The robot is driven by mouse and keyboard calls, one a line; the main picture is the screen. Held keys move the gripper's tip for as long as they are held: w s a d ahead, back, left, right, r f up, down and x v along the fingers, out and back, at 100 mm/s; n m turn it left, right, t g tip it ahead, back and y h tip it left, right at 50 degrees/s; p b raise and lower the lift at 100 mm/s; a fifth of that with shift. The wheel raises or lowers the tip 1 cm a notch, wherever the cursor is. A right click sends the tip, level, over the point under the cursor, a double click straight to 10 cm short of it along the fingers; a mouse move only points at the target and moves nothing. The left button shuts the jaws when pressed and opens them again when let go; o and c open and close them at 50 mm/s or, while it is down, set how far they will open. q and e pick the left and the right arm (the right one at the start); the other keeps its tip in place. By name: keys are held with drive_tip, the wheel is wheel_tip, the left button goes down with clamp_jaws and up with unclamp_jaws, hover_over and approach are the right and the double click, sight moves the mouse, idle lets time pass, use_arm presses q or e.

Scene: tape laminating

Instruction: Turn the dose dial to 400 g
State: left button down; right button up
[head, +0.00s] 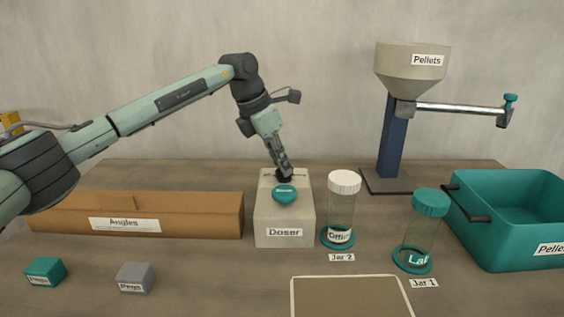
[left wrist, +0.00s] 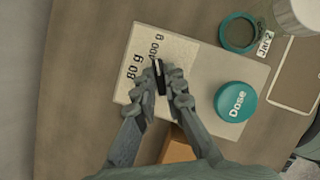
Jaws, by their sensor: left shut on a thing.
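The beige Doser box (head: 285,232) stands at the middle of the table. Its black dose dial (head: 285,180) is on top, behind the round teal Dose button (head: 285,195). My left gripper (head: 283,170) reaches down from above and is shut on the dial. In the left wrist view the fingers (left wrist: 164,82) close on both sides of the black dial (left wrist: 159,76). The dial's upper end lies close to the 400 g label (left wrist: 156,47); the 80 g label (left wrist: 134,66) is to its left. The fingers hide part of the dial. My right gripper is not in view.
Jar 2 (head: 342,205) stands just right of the Doser, and Jar 1 (head: 423,232) farther right. The Angles box (head: 190,215) is close on the left. A Pellets hopper (head: 412,68) stands behind, a teal bin (head: 515,238) at right. The front middle is clear.

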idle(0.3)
use_arm(q)
drive_tip(key=c, duration=1.6)
unclamp_jaws()
drive_tip(key=shift+r, duration=0.1)
drive_tip(key=v, duration=1.2)
drive_tip(key=shift+a, duration=0.1)
